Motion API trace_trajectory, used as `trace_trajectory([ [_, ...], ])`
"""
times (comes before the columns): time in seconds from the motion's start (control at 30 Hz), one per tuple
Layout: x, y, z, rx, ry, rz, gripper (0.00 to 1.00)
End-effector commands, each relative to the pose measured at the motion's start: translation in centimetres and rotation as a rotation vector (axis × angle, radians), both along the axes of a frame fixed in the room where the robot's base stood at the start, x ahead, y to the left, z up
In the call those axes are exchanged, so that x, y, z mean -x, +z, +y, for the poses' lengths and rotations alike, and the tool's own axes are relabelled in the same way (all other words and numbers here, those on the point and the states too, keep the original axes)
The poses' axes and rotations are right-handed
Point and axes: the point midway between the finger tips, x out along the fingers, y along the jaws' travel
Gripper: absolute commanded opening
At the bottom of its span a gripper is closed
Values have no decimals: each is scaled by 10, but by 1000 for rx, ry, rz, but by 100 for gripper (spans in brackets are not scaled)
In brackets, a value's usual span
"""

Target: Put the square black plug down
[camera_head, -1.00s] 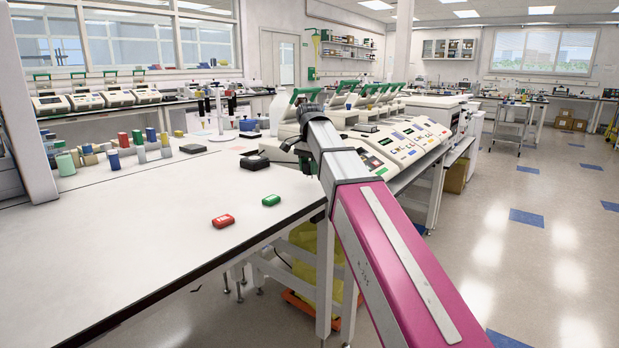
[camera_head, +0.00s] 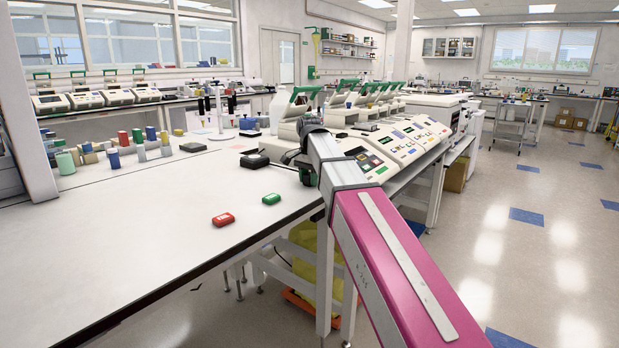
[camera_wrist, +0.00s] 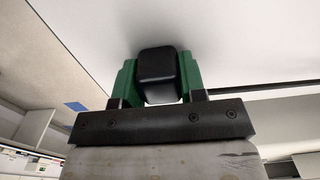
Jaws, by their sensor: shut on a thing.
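The square black plug (camera_wrist: 157,72) is between the two green fingers of my gripper (camera_wrist: 157,82) in the wrist view. My gripper is shut on it. A broad pale surface fills the picture beyond the plug; I cannot tell whether the plug touches it. In the head view my arm's end reaches the far right edge of the white bench (camera_head: 130,230), next to the thermal cyclers. There my fingers and the plug cannot be made out clearly.
A black block (camera_head: 254,160) lies on the bench just left of my arm's end. A red block (camera_head: 223,219) and a green block (camera_head: 271,199) lie nearer. A thermal cycler (camera_head: 372,160) stands to the right. The bench's near left is clear.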

Motion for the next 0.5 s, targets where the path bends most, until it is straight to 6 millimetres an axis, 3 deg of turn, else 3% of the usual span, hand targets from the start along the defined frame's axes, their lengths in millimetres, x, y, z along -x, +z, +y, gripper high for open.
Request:
trace_trajectory([
  [0.07,0,0,0,0,0,0,0],
  [0.1,0,0,0,0,0,0,41],
  [0.17,0,0,0,0,0,0,60],
  [0.5,0,1,0,-1,0,-1,63],
])
